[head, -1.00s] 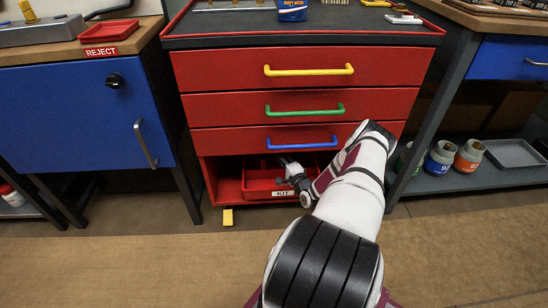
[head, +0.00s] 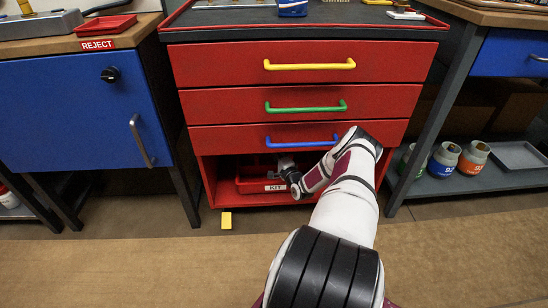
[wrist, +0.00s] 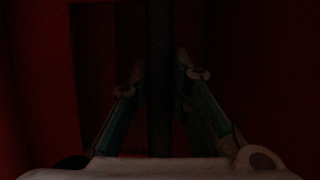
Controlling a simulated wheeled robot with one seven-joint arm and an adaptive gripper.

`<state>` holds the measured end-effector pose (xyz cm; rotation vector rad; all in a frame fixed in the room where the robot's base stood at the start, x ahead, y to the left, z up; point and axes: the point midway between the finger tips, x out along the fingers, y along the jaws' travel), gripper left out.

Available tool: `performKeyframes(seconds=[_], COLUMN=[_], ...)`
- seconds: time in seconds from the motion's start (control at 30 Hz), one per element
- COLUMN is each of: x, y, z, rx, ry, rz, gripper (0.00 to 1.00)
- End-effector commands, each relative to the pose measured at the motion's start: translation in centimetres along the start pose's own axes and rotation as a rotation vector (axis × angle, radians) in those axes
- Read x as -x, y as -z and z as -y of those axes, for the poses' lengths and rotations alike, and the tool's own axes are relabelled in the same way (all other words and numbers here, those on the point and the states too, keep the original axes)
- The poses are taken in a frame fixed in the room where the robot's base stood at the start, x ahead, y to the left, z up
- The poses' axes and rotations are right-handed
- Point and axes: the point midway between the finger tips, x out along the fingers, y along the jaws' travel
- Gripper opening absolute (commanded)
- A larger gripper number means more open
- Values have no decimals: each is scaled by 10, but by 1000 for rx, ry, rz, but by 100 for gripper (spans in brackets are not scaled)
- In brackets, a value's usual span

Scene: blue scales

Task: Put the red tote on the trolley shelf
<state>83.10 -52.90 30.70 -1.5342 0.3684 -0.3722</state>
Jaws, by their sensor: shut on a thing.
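The red tote (head: 251,186), with a white KIT label on its front, is inside the open bottom bay of the red trolley. The trolley shelf (head: 224,193) shows beside and in front of it. My gripper (head: 286,164) reaches into the bay from the front right and is shut on the tote. The fingertips and the contact are hard to make out. I cannot tell whether the tote rests fully on the shelf.
Red drawers with yellow, green and blue handles (head: 303,140) stand closed above the bay. A blue cabinet (head: 85,125) stands left. A grey shelf with several pots (head: 473,157) is at right. A yellow block (head: 226,220) sits by the trolley's base.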

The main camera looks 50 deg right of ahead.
Motion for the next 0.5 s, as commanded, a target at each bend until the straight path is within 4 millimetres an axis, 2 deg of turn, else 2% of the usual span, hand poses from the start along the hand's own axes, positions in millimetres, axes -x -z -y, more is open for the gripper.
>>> performKeyframes(seconds=[0.1, 0.5], x=[0, 0], y=[0, 0], z=[-9, -12], rx=[1, 1], ry=[2, 2], rz=[0, 1], gripper=[0, 0])
